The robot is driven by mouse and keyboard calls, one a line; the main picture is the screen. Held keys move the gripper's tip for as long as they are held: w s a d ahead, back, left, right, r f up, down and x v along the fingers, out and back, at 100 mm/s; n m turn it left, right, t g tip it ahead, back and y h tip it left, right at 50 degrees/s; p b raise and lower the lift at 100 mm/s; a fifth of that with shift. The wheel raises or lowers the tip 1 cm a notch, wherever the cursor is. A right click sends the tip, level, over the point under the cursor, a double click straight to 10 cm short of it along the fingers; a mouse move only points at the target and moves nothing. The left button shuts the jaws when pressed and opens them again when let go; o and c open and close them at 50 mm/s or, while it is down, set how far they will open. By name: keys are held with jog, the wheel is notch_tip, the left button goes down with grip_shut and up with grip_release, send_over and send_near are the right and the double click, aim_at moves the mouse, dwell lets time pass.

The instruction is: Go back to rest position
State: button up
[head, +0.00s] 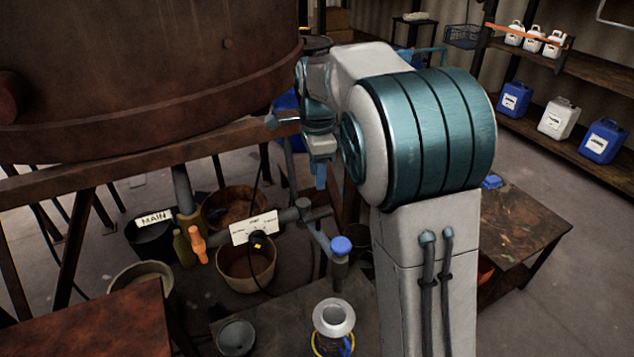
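My arm, white with teal bands, stands right of centre and bends over toward the large rusty vat (150,70) at the upper left. My gripper (320,176) hangs from the wrist, pointing down, beside the vat's wooden frame (230,137). Only a small blue part shows at its tip, so I cannot tell whether its fingers are open or shut. No held object can be made out. The gripper appears apart from the pipe and the blue-topped valve (341,246) below it.
A pipe with a white label plate (254,228) and an orange valve handle (197,244) runs under the vat. Several buckets, including a tan one (246,268), stand below. A metal funnel (333,318) stands in front. A wooden table (515,225) and shelves with jugs (556,118) are right.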

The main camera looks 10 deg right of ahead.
jog(key=shift+r, duration=0.1)
jog(key=s+d+f+n+t, duration=0.1)
jog(key=s+d+n, duration=0.1)
jog(key=s+n, duration=0.6)
jog(key=s+d+f+n+t, duration=0.1)
jog(key=s+n, duration=0.7)
jog(key=s, duration=0.9)
jog(key=d+f, duration=0.1)
jog(key=d, duration=0.1)
jog(key=shift+d+f+n+t, duration=0.2)
jog(key=shift+d+n+t, duration=0.1)
jog(key=shift+d+t, duration=0.1)
